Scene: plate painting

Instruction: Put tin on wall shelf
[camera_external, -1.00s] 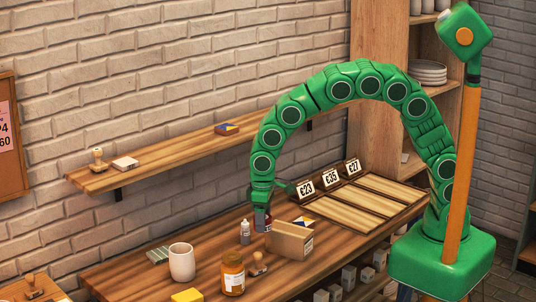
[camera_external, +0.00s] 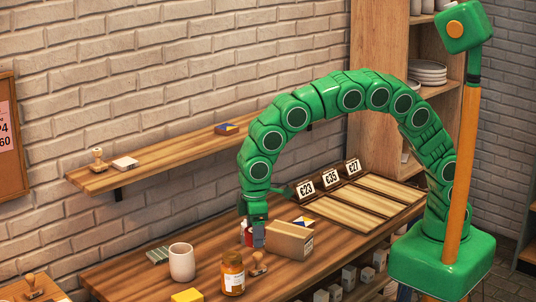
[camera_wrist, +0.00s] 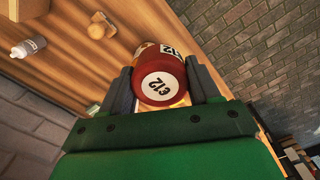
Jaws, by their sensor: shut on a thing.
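The tin is red with a pale price label on its end, and shows in the wrist view (camera_wrist: 163,84) between the two jaws. My gripper (camera_wrist: 165,85) is shut on it. In the external view my gripper (camera_external: 254,228) points down over the table, left of the cardboard box, with a small part of the red tin (camera_external: 249,238) showing beside a finger. Most of the tin is hidden there, and I cannot tell its height above the table. The wall shelf (camera_external: 165,157) is a long wooden board on the brick wall, behind and left of my gripper.
The shelf holds a stamp (camera_external: 97,160), a white block (camera_external: 125,163) and a blue box (camera_external: 227,128), with bare board between. On the table are a small bottle (camera_external: 243,226), a cardboard box (camera_external: 289,240), a mug (camera_external: 182,262), an amber jar (camera_external: 232,273) and another stamp (camera_external: 259,264).

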